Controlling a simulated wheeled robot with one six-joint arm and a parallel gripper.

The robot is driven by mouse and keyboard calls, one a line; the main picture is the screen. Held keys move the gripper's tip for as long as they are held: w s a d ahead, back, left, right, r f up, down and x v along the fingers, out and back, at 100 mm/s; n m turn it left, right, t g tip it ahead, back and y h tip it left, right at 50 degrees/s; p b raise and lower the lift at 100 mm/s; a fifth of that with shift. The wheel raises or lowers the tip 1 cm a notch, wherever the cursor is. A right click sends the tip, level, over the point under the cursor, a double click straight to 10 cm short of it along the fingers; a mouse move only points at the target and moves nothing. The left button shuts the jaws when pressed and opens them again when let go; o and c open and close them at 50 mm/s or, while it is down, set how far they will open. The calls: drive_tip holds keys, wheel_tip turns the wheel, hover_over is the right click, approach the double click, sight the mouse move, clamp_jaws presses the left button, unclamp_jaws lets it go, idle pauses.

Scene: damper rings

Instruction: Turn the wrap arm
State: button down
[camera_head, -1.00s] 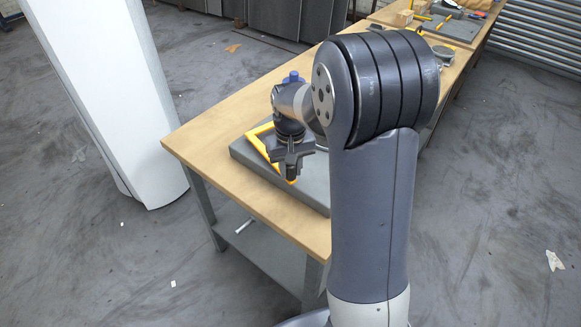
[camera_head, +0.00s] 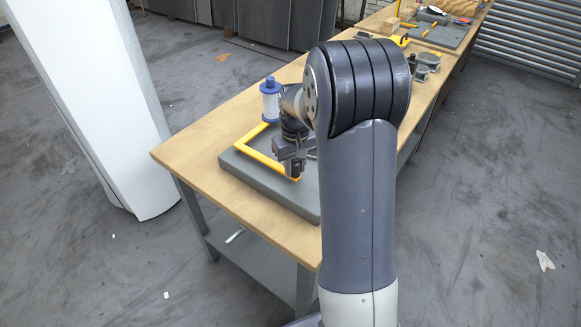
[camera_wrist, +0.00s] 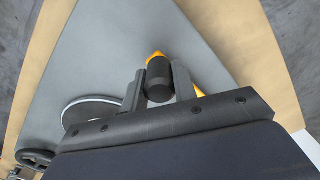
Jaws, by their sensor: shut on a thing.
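The yellow wrap arm (camera_head: 262,158) lies as a bent bar over the grey base board (camera_head: 243,172) on the workbench. A white roll with blue ends (camera_head: 270,104) stands upright at its far end. My gripper (camera_head: 295,170) is at the near end of the bar. In the wrist view, my gripper (camera_wrist: 159,92) has a finger on each side of a black upright knob (camera_wrist: 158,72) and is shut on it. Yellow of the wrap arm shows behind the knob. A round, light-rimmed disc (camera_wrist: 88,112) lies left of the fingers. My forearm hides part of the board in the head view.
The wooden workbench (camera_head: 190,145) has bare room left of the board. Round grey parts (camera_head: 425,65) stand farther back, and another grey board with tools (camera_head: 440,35) lies beyond. A white column (camera_head: 90,90) stands on the floor at left.

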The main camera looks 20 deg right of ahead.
drive_tip(key=shift+w+d+r, duration=0.1)
drive_tip(key=shift+d, duration=0.05)
drive_tip(key=c, duration=1.1)
unclamp_jaws()
drive_tip(key=shift+c, duration=0.2)
wheel_tip(320, 180, up, 11)
drive_tip(key=shift+f, duration=0.15)
wheel_tip(320, 180, down, 11)
drive_tip(key=shift+r, duration=0.2)
drive_tip(key=shift+a+f, duration=0.2)
drive_tip(key=shift+s+a, duration=0.35)
